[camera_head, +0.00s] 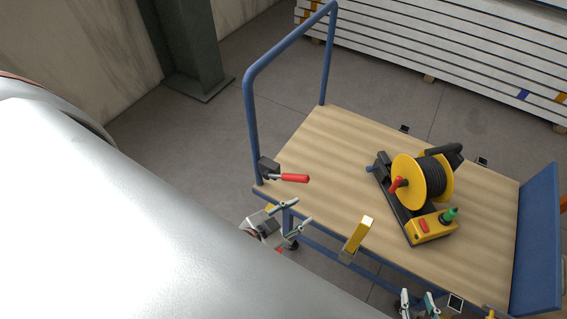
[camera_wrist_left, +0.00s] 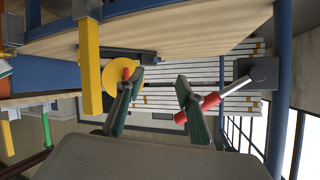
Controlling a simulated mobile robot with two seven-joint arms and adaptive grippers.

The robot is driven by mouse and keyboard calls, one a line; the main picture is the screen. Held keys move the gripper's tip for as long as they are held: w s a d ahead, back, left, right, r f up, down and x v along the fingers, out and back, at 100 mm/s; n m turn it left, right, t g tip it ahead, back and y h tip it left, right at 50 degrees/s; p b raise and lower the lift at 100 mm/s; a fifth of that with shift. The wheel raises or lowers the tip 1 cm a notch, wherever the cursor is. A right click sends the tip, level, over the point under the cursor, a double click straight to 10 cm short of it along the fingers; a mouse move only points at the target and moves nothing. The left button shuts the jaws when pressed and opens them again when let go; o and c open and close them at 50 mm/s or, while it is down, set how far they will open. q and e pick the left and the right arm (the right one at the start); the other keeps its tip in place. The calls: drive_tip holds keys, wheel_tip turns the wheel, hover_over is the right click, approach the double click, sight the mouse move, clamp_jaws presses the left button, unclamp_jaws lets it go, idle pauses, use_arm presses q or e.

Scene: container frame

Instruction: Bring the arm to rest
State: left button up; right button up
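My left gripper (camera_head: 290,215) is beside the cart's near left corner, in front of the deck edge and below the red-handled lever (camera_head: 293,178). Its two teal fingers stand apart with nothing between them; they also show in the left wrist view (camera_wrist_left: 158,80). In that view the red lever handle (camera_wrist_left: 197,107) lies behind the right finger; I cannot tell whether they touch. My right gripper (camera_head: 417,294) is at the bottom edge of the head view, partly cut off. Its fingers look apart and empty.
The wooden-decked cart (camera_head: 325,140) has a blue push bar (camera_head: 290,46) and a blue end panel (camera_head: 538,240). A yellow-black reel (camera_head: 421,180) stands on it. A yellow upright piece (camera_head: 358,235) is at the near edge. A pillar (camera_head: 190,45) and stacked panels (camera_head: 440,45) are behind.

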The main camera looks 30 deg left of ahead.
use_arm(q)
drive_tip(key=s+a+f+n+g, duration=0.1)
drive_tip(key=s+a+f, duration=0.1)
drive_tip(key=s+f, duration=0.2)
drive_tip(key=shift+a+n+g+y, duration=0.25)
drive_tip(key=shift+n+g+y, duration=0.05)
drive_tip(key=shift+y, duration=0.1)
drive_tip(key=shift+s, duration=0.1)
drive_tip(key=shift+c, duration=1.3)
drive_tip(key=shift+d, duration=0.15)
